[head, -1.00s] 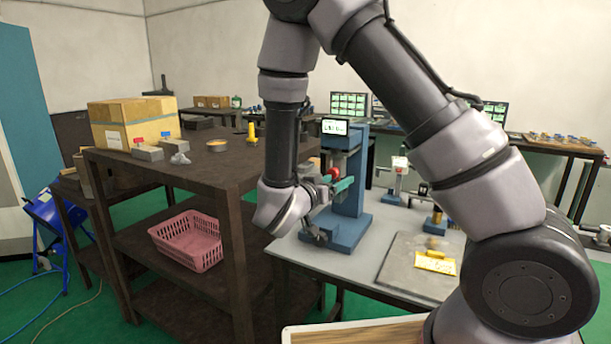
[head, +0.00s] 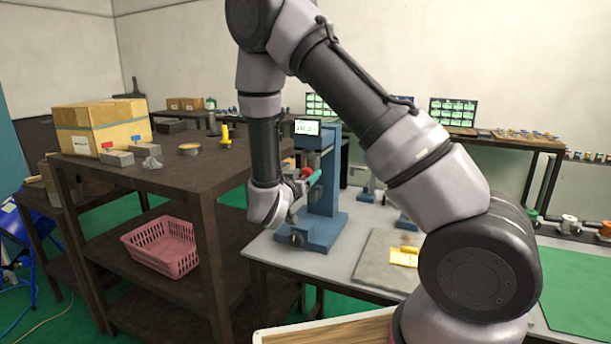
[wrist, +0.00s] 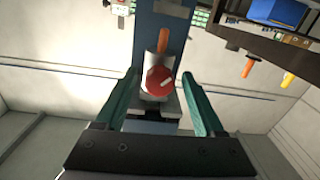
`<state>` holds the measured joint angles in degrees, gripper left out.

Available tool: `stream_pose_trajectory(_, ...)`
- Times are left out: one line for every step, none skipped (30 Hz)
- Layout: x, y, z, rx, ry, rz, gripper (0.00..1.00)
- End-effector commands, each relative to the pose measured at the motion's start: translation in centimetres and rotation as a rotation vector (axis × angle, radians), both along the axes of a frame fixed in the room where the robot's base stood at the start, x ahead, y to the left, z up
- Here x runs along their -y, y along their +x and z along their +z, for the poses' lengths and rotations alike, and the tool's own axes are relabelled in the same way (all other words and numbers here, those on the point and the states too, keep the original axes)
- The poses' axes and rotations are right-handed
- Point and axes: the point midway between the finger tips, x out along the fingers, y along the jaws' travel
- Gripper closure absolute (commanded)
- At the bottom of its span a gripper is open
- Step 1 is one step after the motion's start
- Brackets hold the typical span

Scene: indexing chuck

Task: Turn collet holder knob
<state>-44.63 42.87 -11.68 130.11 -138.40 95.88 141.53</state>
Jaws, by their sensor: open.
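The blue machine (head: 325,205) stands on the grey table, with a small display on top. In the wrist view its column (wrist: 160,20) rises behind a silver cylindrical holder with a round red knob (wrist: 157,81) on its near face. An orange handle (wrist: 162,40) shows behind the holder. My gripper (wrist: 159,95) is open, with one green finger on each side of the knob and a visible gap to it on both sides. In the head view my gripper (head: 308,180) is at the machine's left front, and my wrist partly hides the holder.
A brown shelf unit (head: 185,180) with a pink basket (head: 160,247) stands close left of my wrist. A grey plate (head: 375,262) with a yellow item lies on the table to the right. A back bench holds screens (head: 453,111).

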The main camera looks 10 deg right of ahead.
Motion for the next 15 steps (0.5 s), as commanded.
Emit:
stream_pose_trajectory(0.06,0.09,-0.01,0.0,0.0,0.0,0.29)
stream_pose_trajectory(0.06,0.11,-0.01,0.0,0.0,0.0,0.29)
stream_pose_trajectory(0.06,0.11,0.0,0.0,0.0,0.0,0.29)
stream_pose_trajectory(0.06,0.12,-0.01,0.0,0.0,0.001,0.29)
stream_pose_trajectory(0.06,0.11,0.0,0.0,0.0,0.001,0.29)
stream_pose_trajectory(0.05,0.1,0.0,0.0,0.0,0.0,0.29)
stream_pose_trajectory(0.05,0.1,0.0,0.0,0.0,0.0,0.29)
stream_pose_trajectory(0.05,0.09,-0.01,0.0,0.0,0.0,0.33)
stream_pose_trajectory(0.05,0.09,0.0,0.0,0.0,0.0,0.49)
stream_pose_trajectory(0.05,0.09,0.0,0.0,0.0,0.0,0.6)
stream_pose_trajectory(0.04,0.08,0.0,0.0,0.0,0.0,0.72)
stream_pose_trajectory(0.04,0.08,0.0,-0.001,0.001,0.0,0.87)
stream_pose_trajectory(0.04,0.08,0.0,-0.001,0.001,0.0,0.98)
stream_pose_trajectory(0.04,0.07,0.0,-0.001,0.001,0.0,1.0)
stream_pose_trajectory(0.04,0.07,0.0,-0.001,0.001,0.0,1.0)
